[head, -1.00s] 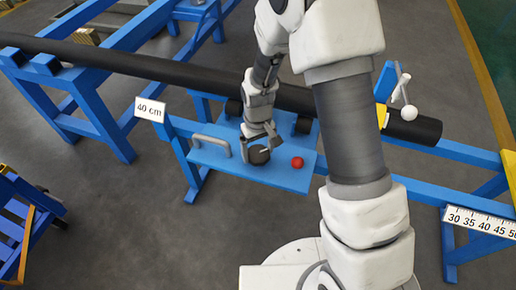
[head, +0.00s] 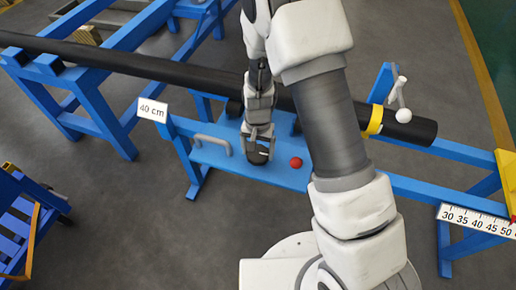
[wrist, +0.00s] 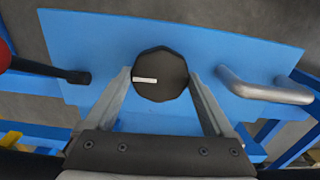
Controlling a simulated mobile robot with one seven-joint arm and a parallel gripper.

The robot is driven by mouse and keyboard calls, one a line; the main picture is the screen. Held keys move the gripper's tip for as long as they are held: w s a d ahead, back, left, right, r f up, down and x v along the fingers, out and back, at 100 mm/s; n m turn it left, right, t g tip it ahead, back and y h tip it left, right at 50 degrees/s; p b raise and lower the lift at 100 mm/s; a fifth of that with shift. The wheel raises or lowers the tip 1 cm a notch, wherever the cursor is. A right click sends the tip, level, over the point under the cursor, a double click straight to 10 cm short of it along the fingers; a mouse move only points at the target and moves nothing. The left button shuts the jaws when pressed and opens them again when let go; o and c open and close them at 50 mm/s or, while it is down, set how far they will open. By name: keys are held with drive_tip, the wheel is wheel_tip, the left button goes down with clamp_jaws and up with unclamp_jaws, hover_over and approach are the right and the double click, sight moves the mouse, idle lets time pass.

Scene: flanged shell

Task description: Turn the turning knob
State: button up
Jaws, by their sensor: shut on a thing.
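The turning knob (wrist: 160,78) is a dark, many-sided disc with a white pointer line, mounted on a blue panel (wrist: 230,55). In the wrist view the line points left. My gripper (wrist: 160,85) has one finger on each side of the knob and is shut on it. In the head view the knob (head: 257,156) is partly hidden between the fingers of my gripper (head: 257,146), which reaches down from above onto the blue panel (head: 275,176).
A grey bar handle (head: 212,144) is left of the knob, and a red ball (head: 296,162) is to its right. A long black pipe (head: 150,70) runs behind the panel. A white-balled lever (head: 403,115) stands at the right.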

sight(258, 152)
idle(0.4)
drive_tip(key=o, duration=1.1)
wheel_tip(258, 152, up, 18)
drive_tip(key=p, duration=0.5)
drive_tip(key=shift+f, duration=0.25)
